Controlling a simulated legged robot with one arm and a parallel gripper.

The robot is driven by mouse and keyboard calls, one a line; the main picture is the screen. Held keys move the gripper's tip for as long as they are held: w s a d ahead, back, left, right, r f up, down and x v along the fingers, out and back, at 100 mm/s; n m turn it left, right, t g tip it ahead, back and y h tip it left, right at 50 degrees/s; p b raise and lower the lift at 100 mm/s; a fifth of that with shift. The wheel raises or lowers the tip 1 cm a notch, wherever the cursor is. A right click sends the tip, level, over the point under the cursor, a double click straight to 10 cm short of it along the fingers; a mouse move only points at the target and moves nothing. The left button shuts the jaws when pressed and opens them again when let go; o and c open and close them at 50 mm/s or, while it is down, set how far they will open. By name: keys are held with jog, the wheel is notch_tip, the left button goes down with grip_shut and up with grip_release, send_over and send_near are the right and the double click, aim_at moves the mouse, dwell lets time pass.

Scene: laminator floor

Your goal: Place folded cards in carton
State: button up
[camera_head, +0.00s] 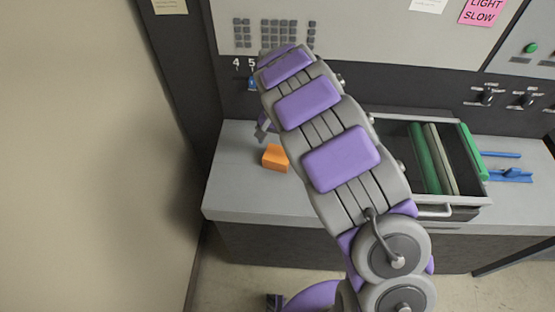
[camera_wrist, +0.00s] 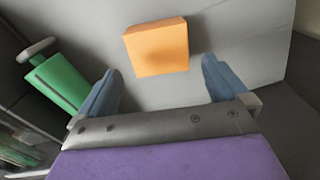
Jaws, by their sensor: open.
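A small orange block-like item (camera_head: 275,158) sits on the grey counter, left of my arm. It also shows in the wrist view (camera_wrist: 157,47), just beyond and between the fingertips. I cannot tell whether it is the folded cards or the carton. My gripper (camera_wrist: 162,78) is open, with its two blue-grey fingers apart and nothing between them. In the head view my arm hides most of the gripper, which hangs above the counter near the orange item. No other thing that I can name as cards or a carton shows.
An open drawer-like tray (camera_head: 462,200) with green and pale rollers (camera_head: 425,158) stands right of my arm. Blue tools (camera_head: 508,174) lie farther right. A control panel (camera_head: 340,40) rises behind the counter (camera_head: 235,190). A beige wall (camera_head: 90,160) bounds the left.

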aim_at(277, 153)
notch_tip(277, 153, down, 8)
jog(key=shift+d+b, duration=0.1)
jog(key=shift+b, duration=0.85)
jog(key=c, duration=1)
jog(key=shift+o, duration=0.2)
jog(key=shift+w+r, duration=0.1)
